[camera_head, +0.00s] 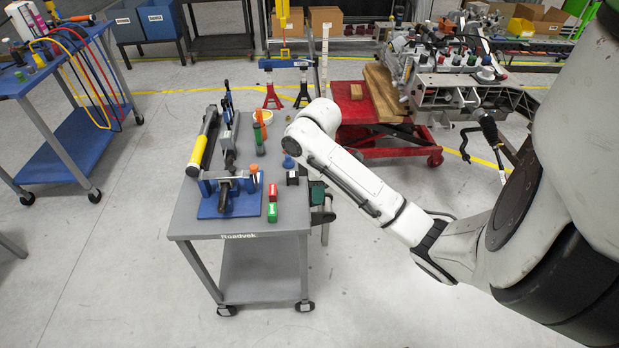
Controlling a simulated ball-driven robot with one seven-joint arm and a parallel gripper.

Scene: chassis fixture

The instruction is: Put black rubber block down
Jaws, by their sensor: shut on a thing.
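My white arm (350,180) reaches from the right, and its wrist end (308,125) is over the right edge of the grey cart (190,222). My gripper's fingers cannot be made out; the wrist and forearm hide that area. A small dark block (292,179) shows at the cart's right side, just below the wrist. I cannot tell whether it is the black rubber block, or whether it rests on the cart or is held.
A blue knobbed item (289,161) is near my wrist.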

